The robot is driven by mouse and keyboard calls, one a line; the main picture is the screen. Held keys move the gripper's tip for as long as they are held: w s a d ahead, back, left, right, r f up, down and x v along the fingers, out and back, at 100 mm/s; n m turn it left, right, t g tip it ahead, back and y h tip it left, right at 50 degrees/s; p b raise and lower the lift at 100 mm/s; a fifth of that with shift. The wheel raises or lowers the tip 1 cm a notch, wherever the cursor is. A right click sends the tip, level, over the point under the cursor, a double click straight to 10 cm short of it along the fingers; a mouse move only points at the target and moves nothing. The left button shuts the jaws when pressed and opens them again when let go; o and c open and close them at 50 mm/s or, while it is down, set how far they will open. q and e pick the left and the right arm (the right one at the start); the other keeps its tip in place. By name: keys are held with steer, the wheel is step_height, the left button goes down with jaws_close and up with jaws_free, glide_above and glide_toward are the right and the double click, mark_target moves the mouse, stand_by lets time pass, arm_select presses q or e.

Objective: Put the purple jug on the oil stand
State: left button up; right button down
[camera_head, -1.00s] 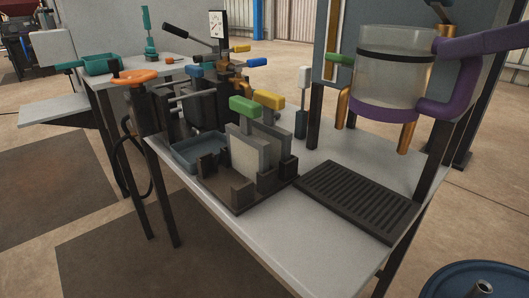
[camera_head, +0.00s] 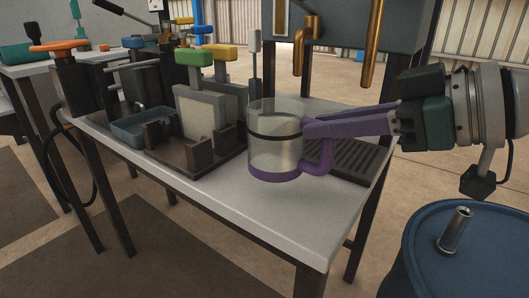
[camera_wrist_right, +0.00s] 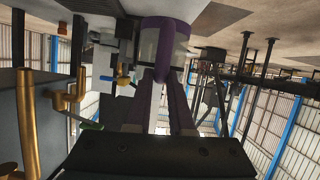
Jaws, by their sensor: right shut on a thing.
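The purple jug (camera_head: 275,150) has a clear body, a dark band, a purple base and a purple handle. It is upright, in front of the black slatted tray's left part and over the bench; I cannot tell whether it touches the top. My right gripper (camera_head: 312,132) comes in from the right, its long purple fingers shut on the handle. In the right wrist view the jug (camera_wrist_right: 165,42) is at the fingers' far end. The slatted tray (camera_head: 352,160) below the brass taps may be the oil stand; I cannot be sure. My left gripper is not in view.
Brass taps (camera_head: 372,50) hang from a grey tank (camera_head: 350,25) above the bench's back. A dark fixture (camera_head: 190,158) with upright grey plates and several coloured-handled tools stands left of the jug. A blue drum (camera_head: 470,250) is at front right. The bench's front (camera_head: 275,215) is clear.

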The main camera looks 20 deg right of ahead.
mark_target(332, 161)
step_height(332, 161, down, 5)
steer(key=shift+r+b, duration=0.2)
steer(key=shift+b, duration=0.75)
steer(key=shift+f, duration=0.15)
steer(key=shift+f, duration=0.15)
steer(key=c, duration=0.8)
jaws_free()
